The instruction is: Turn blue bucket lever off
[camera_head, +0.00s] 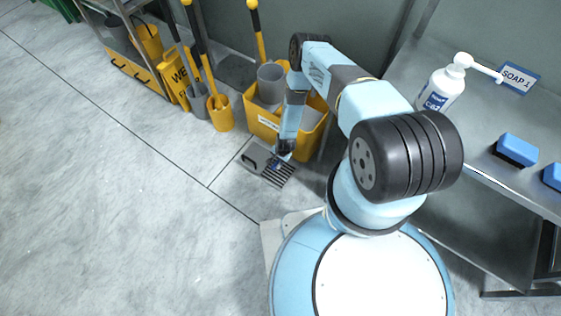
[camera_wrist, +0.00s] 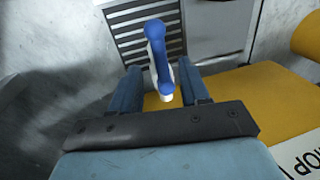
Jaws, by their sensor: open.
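A blue lever (camera_wrist: 155,45) shows in the wrist view, pointing up the picture, with a pale end low down. My gripper (camera_wrist: 160,88) is open, with one finger on each side of the lever's lower part. I cannot tell whether either finger touches it. The lever cannot be made out clearly there. The yellow bucket's wall (camera_wrist: 262,95) fills the right of the wrist view.
A grey bucket (camera_head: 270,82) sits in the yellow one. Mops, yellow signs and a shelf line the wall at upper left. A steel table (camera_head: 480,130) with a soap bottle (camera_head: 440,88) and blue brushes (camera_head: 515,150) stands right. The floor at left is clear.

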